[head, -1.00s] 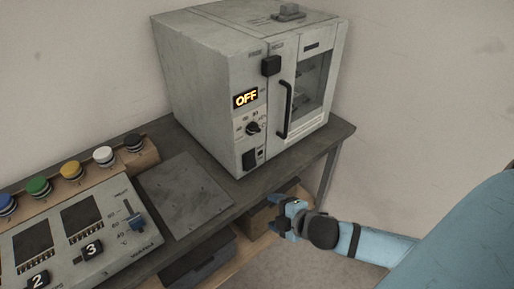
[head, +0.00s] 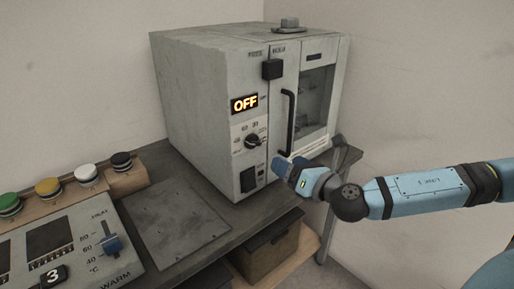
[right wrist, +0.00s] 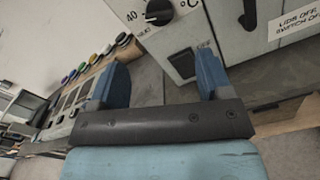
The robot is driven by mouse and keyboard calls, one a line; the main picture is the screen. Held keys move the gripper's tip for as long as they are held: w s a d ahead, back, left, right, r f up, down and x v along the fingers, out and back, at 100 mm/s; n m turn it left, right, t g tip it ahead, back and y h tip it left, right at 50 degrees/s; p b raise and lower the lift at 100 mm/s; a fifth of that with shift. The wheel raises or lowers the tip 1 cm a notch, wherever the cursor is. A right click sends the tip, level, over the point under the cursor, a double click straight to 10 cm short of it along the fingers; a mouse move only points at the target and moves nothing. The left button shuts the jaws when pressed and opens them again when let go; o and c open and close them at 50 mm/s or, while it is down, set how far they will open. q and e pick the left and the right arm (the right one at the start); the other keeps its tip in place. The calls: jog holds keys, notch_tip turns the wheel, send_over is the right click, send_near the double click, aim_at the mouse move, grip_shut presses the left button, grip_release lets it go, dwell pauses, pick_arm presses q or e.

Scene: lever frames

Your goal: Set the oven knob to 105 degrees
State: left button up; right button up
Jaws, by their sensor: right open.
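The grey oven (head: 190,100) stands on the bench, its display (head: 244,103) reading OFF. The black oven knob (head: 253,140) is on the front panel below the display. It also shows at the top edge of the right wrist view (right wrist: 159,11), near a printed "40" and "°C"; its exact setting is too small to read. My right gripper (head: 284,168) is open and empty in front of the oven, lower and to the right of the knob, apart from it. Its two blue fingers (right wrist: 163,77) are spread in the right wrist view. My left gripper is not in view.
A black switch (head: 249,180) sits below the knob. The door's vertical handle (head: 289,122) is right of the knob. A flat grey plate (head: 178,222) lies left of the oven, beside a slider panel (head: 85,250) and several coloured buttons. A box (head: 268,254) is under the bench.

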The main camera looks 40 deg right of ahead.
aim_at(256, 145)
jog(key=w, duration=0.8)
jog(key=w+a, duration=0.1)
jog(key=w, duration=0.3)
jog(key=shift+w+p, duration=0.1)
jog(key=shift+p, duration=0.25)
jog(key=c, duration=0.9)
